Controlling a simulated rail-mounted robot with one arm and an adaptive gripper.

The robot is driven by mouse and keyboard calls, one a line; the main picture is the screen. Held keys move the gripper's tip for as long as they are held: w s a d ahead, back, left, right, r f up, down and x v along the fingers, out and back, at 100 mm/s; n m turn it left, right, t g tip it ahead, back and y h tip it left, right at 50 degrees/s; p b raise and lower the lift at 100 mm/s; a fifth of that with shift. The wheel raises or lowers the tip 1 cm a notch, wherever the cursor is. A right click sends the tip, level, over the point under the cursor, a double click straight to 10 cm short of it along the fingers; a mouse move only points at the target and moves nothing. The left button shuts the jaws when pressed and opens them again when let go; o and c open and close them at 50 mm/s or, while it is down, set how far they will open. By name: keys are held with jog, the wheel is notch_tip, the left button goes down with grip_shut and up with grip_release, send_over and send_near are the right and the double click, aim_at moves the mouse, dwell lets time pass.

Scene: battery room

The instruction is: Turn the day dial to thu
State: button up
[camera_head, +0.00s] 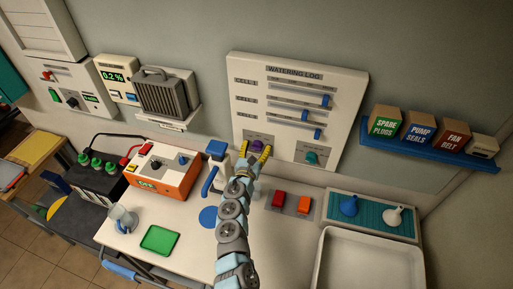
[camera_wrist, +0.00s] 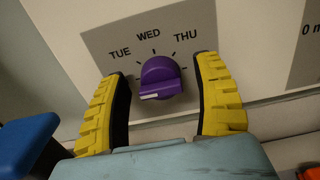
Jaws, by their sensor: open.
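The day dial (camera_wrist: 160,80) is a purple knob on a grey plate, with TUE, WED and THU printed around its upper side. Its white pointer line faces the lower left, below the TUE label. The dial also shows in the head view (camera_head: 258,145), low on the watering log board (camera_head: 300,73). My gripper (camera_wrist: 165,95) is open, with one yellow finger on each side of the dial and a visible gap to each. In the head view my gripper (camera_head: 256,153) is at the board's lower left. Labels below the dial are hidden by my gripper.
A teal knob (camera_head: 311,157) sits to the right on the same board, below several blue sliders. A blue-handled item (camera_head: 215,160) stands close left of my gripper. Red and orange buttons (camera_head: 291,202) are on the table to the right.

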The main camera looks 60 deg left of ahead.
jog(key=shift+c, duration=0.3)
jog(key=c, duration=1.1)
